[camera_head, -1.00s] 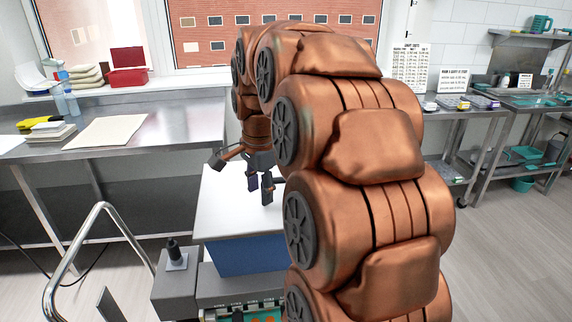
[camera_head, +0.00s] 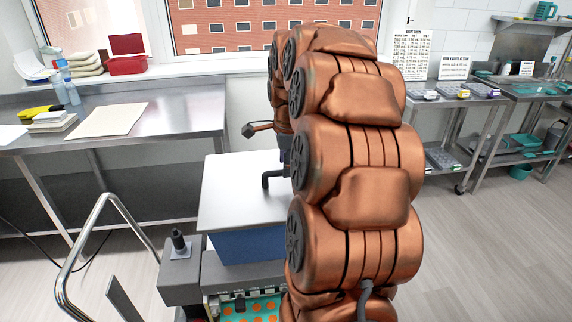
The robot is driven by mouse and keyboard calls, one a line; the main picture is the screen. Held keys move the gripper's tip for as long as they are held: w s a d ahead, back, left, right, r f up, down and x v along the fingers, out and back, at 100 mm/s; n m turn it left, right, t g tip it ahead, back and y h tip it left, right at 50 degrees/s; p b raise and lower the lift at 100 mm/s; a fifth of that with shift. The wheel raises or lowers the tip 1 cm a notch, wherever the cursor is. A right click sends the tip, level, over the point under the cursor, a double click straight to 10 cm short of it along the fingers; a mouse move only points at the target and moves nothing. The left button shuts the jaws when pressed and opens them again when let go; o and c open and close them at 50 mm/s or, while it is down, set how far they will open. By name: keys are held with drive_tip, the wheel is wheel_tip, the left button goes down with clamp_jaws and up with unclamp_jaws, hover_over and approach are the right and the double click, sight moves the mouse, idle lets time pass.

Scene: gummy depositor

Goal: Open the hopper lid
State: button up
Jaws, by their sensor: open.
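The hopper lid (camera_head: 232,192) is a flat, pale grey panel on top of a blue-sided box. It lies level and looks shut. A dark bent bar (camera_head: 267,178), which looks like the lid's handle, stands on its right part and runs behind my arm. My copper arm covers the right side of the lid. My gripper's fingers are hidden behind the arm. Only a small orange and dark part near my wrist shows, above the lid's far edge. I cannot see any contact with the handle.
Below the lid, the depositor (camera_head: 217,276) has a teal tray (camera_head: 262,306) with orange round pieces. A grey box with a black knob (camera_head: 179,242) and a bent metal rail (camera_head: 98,208) stand to the left. A steel table (camera_head: 175,125) is behind. Shelves are at right.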

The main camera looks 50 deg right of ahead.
drive_tip(key=shift+w+d+f, duration=0.1)
drive_tip(key=shift+w+f, duration=0.05)
drive_tip(key=shift+f, duration=0.8)
clamp_jaws()
